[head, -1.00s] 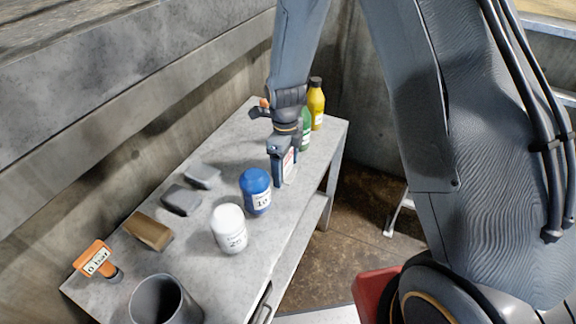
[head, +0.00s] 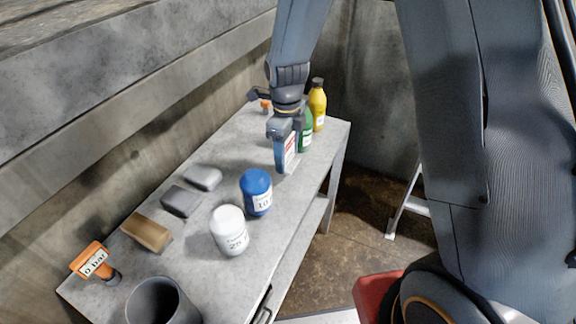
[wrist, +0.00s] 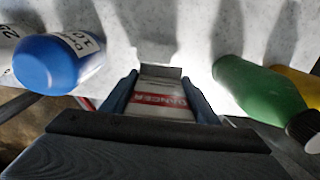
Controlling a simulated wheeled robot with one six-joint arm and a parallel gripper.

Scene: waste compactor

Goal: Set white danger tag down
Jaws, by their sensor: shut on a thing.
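The white danger tag (wrist: 160,98) with a red DANGER band is between the two blue fingers of my gripper (wrist: 163,92) in the wrist view. In the head view my gripper (head: 285,155) points down at the grey table, and part of the white tag (head: 292,150) shows beside its finger. My gripper is shut on the tag. The tag's far end is close to the tabletop in the wrist view; I cannot tell whether it touches.

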